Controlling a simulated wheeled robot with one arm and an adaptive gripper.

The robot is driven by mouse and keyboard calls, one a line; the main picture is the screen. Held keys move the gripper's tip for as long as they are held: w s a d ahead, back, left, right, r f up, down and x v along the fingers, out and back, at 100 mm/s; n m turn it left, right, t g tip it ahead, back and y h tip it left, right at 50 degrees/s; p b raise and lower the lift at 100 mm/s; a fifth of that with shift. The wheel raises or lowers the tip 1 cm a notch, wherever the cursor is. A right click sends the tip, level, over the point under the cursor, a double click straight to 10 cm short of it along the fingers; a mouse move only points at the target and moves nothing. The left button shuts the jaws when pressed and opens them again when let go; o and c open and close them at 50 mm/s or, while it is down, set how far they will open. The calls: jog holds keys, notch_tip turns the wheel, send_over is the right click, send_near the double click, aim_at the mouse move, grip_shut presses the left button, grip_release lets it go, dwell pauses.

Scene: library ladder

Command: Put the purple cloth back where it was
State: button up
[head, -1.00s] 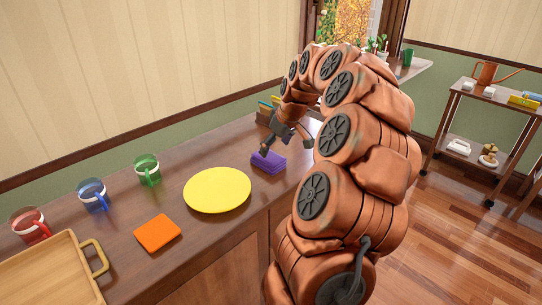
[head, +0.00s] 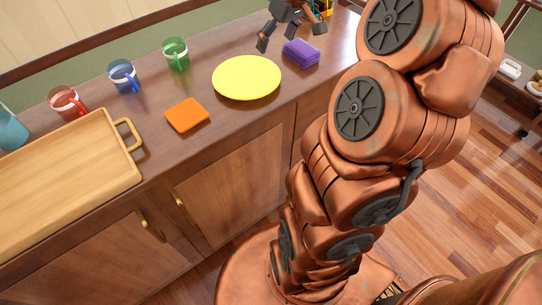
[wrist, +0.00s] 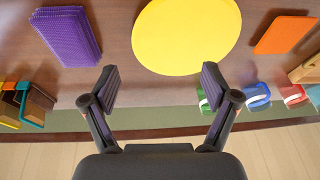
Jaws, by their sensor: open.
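The purple cloth (head: 301,52), a neat folded stack, lies flat on the wooden counter just right of the yellow plate (head: 246,78). It also shows at the upper left of the wrist view (wrist: 66,38). My gripper (head: 287,38) is open and empty above the counter, toward the wall side of the cloth and plate. In the wrist view its spread fingers (wrist: 160,80) have nothing between them, with the cloth beyond the left finger and the plate ahead. An orange cloth (head: 187,115) lies left of the plate, toward the counter's front edge.
Green (head: 176,54), blue (head: 124,76) and red (head: 68,102) mugs stand along the wall side. A wooden tray (head: 70,165) with brass handles sits at the left, beside a teal cup (head: 10,130). In the wrist view, a holder (wrist: 26,103) stands near the purple cloth.

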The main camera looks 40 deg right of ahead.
jog(key=s+a+f+g, duration=0.2)
jog(key=s+a, duration=0.3)
jog(key=a, duration=0.4)
jog(key=s+a+f+g, duration=0.1)
jog(key=s+a+f, duration=0.1)
jog(key=s+a, duration=0.5)
jog(key=s+a+f+g, duration=0.1)
jog(key=s+a+f, duration=0.1)
jog(key=s, duration=0.3)
jog(key=s+a+f+g, duration=0.1)
jog(key=s+a+f, duration=0.1)
jog(key=s, duration=0.3)
jog(key=s+a+f+m+g+h, duration=0.1)
jog(key=s+a+f, duration=0.1)
jog(key=s+a, duration=0.2)
jog(key=shift+s, duration=0.55)
jog(key=shift+d, duration=0.1)
notch_tip(320, 180, up, 16)
jog(key=w+t+p, duration=0.1)
jog(key=p, duration=1.3)
jog(key=shift+f+p, duration=0.15)
jog(key=shift+p, duration=0.15)
